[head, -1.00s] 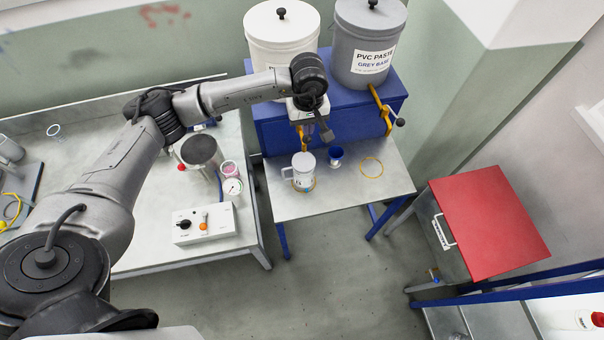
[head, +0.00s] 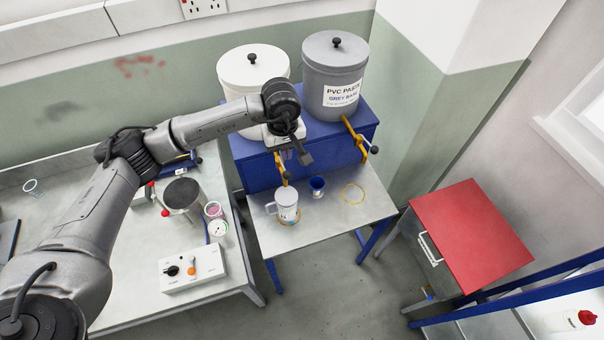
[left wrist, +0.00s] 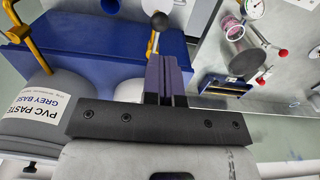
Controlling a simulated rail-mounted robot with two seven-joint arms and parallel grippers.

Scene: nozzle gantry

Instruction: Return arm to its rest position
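My left arm reaches in from the left. Its left gripper (head: 304,155) hangs in front of the blue drum stand, above and behind the white jug (head: 287,205). In the left wrist view the two purple fingers (left wrist: 167,78) lie close together with nothing seen between them. The jug stands upright on the metal shelf, apart from the gripper, with its handle to the left. A small blue cup (head: 317,187) stands to its right. My right gripper is in neither view.
A white drum (head: 252,75) and a grey drum (head: 334,75) stand on the blue stand (head: 255,160). Yellow tap levers (head: 356,135) stick out in front. A bench with a metal pot (head: 183,195) and control box (head: 193,270) is left. A red-topped cabinet (head: 471,235) is right.

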